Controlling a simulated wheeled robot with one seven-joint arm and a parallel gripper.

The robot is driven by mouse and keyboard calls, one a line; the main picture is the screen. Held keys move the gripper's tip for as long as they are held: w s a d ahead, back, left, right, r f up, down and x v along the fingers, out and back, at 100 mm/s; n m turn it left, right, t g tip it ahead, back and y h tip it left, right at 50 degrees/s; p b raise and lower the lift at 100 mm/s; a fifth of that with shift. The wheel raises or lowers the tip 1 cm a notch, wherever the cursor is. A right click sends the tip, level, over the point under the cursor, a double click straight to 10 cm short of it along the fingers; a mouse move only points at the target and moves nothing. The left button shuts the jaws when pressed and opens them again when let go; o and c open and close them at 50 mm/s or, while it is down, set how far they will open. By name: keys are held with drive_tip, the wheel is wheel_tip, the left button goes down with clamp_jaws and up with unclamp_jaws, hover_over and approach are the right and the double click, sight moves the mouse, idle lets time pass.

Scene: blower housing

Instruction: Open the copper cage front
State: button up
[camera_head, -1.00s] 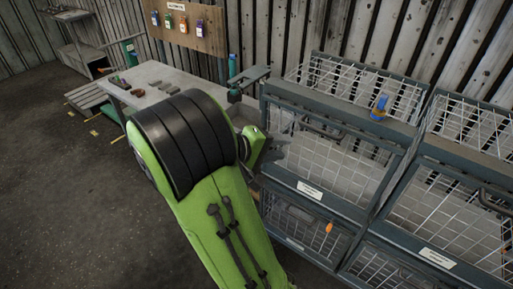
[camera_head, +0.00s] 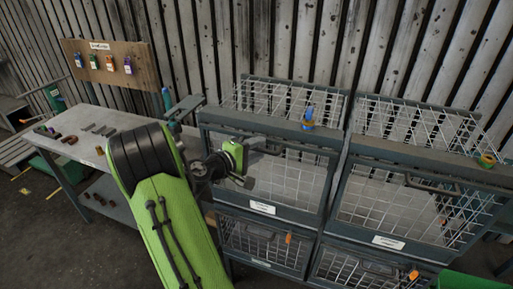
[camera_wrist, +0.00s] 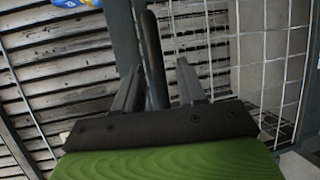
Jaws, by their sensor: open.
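My gripper (camera_head: 256,164) is open at the front of the upper left cage (camera_head: 300,185), a wire-mesh front in a dark grey frame. In the wrist view a dark handle bar (camera_wrist: 151,45) runs between the two spread fingers (camera_wrist: 160,85); I cannot tell whether they touch it. The white label (camera_head: 262,208) under this front is too small to read, so I cannot tell which cage is the copper one. The upper right cage (camera_head: 385,215) has a similar mesh front, handle and label (camera_head: 388,242). The upper left front looks shut.
A workbench (camera_head: 92,121) with small parts stands left, below a pegboard (camera_head: 110,64).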

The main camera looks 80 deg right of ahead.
drive_tip(key=shift+d, duration=0.1)
clamp_jaws()
drive_tip(key=shift+f, duration=0.15)
